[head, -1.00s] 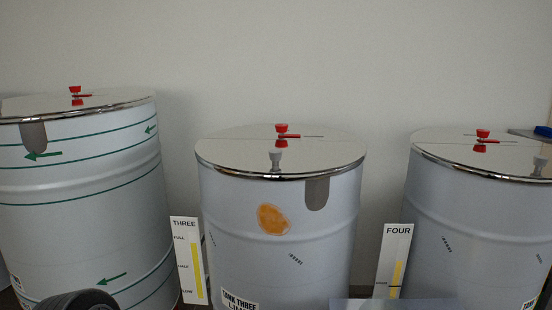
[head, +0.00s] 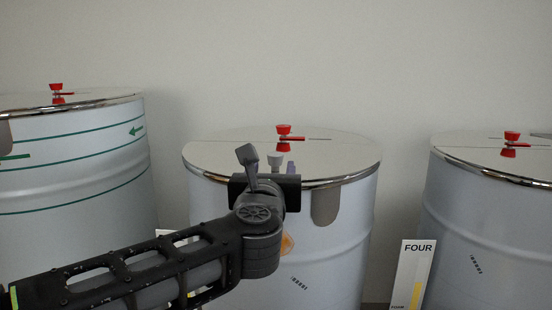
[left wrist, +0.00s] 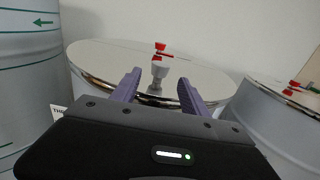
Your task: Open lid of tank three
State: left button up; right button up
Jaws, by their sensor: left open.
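Tank three (head: 340,240) is the middle pale drum, with a shiny metal lid (head: 340,152) lying flat on top. The lid has a red knob (head: 284,129) at its centre and a grey knob handle (head: 275,160) near its front edge. In the left wrist view the grey handle (left wrist: 159,71) stands upright ahead, between the purple fingers. My left gripper (left wrist: 157,86) is open, its fingers apart and empty at the front rim. In the head view my left wrist hides part of the rim and the tank's front. My right gripper is not in view.
A green-striped tank (head: 75,170) stands to the left and another lidded tank (head: 490,220) to the right. A gauge board marked FOUR (head: 413,265) stands between the middle and right tanks. A plain wall is behind.

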aim_at(275, 161)
pick_arm(q)
jog(key=shift+w, duration=0.35)
jog(key=w+p, duration=0.1)
jog(key=w, duration=0.6)
jog(key=shift+p, duration=0.4)
jog(key=shift+c, duration=0.5)
grip_shut()
dwell(0.4)
